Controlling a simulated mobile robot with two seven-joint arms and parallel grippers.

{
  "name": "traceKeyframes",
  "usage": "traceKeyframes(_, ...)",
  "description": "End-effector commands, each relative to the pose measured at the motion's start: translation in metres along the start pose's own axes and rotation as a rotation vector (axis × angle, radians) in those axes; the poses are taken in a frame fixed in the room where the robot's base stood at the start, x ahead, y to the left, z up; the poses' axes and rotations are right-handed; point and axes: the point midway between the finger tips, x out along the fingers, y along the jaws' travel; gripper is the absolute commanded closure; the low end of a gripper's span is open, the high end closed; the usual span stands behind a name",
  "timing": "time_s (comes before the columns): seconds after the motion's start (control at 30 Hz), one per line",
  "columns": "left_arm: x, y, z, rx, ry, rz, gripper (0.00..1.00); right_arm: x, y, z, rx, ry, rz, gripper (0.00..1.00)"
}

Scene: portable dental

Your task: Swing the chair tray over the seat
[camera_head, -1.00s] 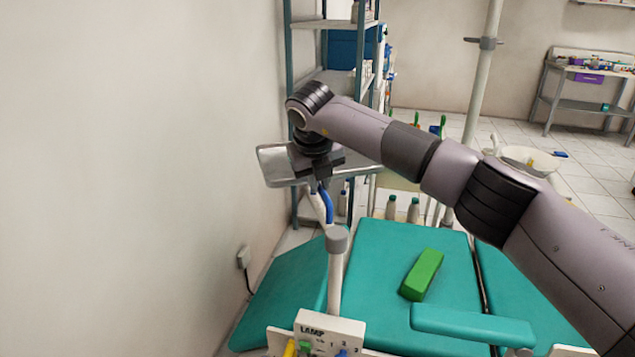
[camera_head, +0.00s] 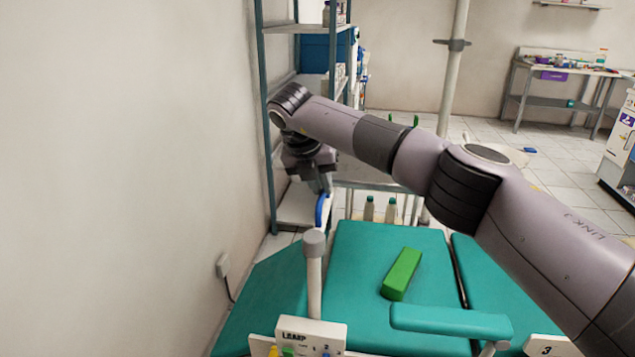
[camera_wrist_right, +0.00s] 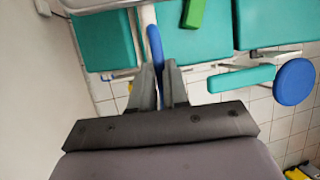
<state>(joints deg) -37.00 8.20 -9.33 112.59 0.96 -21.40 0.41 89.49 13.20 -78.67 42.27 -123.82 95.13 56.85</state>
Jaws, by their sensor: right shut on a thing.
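My right gripper (camera_head: 322,190) is shut on the blue handle (camera_head: 322,210) beside the upright post of the chair tray. In the right wrist view the blue handle (camera_wrist_right: 154,42) runs between the two fingers. The grey metal tray (camera_head: 365,172) shows only in part behind my right arm; the rest is hidden. The teal chair seat (camera_head: 350,265) lies below and to the right of the gripper, with a green block (camera_head: 402,274) on it. My left gripper is in neither view.
A tall shelf rack (camera_head: 266,120) stands behind the gripper, close to the wall on the left. Bottles (camera_head: 369,208) stand beyond the seat. Open tiled floor is at the right.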

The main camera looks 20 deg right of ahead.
Motion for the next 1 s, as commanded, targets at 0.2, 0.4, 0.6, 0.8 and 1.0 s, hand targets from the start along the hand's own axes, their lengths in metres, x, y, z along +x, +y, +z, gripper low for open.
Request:
traceKeyframes(0.2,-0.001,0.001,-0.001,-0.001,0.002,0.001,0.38,0.0,-0.003,0.002,0.013,0.0,-0.007,1.0)
traceKeyframes(0.4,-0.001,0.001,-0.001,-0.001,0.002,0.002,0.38,0.0,-0.003,0.001,0.013,0.002,-0.008,0.76)
traceKeyframes(0.6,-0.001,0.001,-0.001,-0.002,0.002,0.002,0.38,0.0,-0.002,0.001,0.01,0.002,-0.006,0.6)
traceKeyframes(0.8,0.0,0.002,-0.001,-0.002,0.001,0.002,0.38,-0.004,-0.001,0.0,0.008,0.002,-0.004,0.6)
traceKeyframes(1.0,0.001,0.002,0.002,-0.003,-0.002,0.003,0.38,-0.033,-0.001,0.001,0.01,-0.002,-0.002,0.6)
